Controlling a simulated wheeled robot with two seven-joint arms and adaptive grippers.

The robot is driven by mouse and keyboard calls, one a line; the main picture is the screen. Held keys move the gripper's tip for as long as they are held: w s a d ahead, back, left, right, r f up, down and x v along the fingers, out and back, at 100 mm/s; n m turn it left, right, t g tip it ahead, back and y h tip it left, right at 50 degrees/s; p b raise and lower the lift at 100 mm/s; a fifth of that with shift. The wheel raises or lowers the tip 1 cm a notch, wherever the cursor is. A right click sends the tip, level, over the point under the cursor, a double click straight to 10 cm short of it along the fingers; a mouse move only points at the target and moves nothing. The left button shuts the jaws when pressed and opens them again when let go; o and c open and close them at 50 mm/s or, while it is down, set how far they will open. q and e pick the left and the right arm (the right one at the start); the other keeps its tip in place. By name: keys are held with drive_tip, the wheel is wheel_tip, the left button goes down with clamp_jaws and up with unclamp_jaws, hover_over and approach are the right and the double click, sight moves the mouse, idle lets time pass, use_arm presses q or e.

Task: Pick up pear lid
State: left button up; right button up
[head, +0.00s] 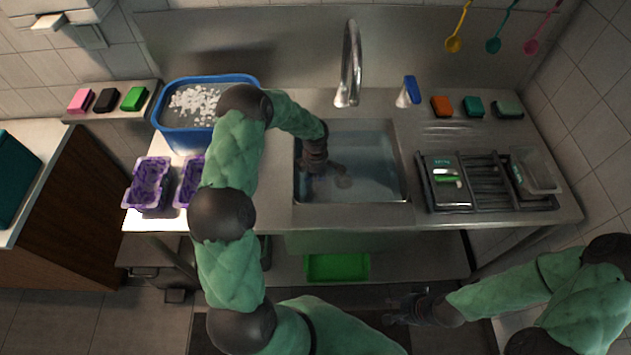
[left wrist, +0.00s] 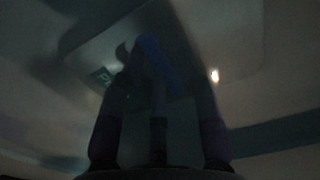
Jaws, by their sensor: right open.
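My left gripper (head: 325,168) reaches down into the sink (head: 375,188), and its fingertips are near the water. In the dark left wrist view, the gripper's fingers (left wrist: 155,60) point at a pale, rounded panel with a small teal label (left wrist: 103,76). A blue patch shows between the fingers. I cannot tell whether the fingers touch anything or whether this panel is the pear lid. My right gripper (head: 405,310) is open and empty, low in front of the counter. No lid can be surely named as the pear lid.
A blue tub (head: 200,140) of white pieces and purple trays (head: 150,185) stand left of the sink. A dark rack (head: 487,183) with labelled containers lies to the right. The tap (head: 349,65) rises behind the sink. A green tray (head: 337,267) sits on the lower shelf.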

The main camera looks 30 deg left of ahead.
use_arm(q)
clamp_jaws()
drive_tip(key=shift+r, duration=0.2)
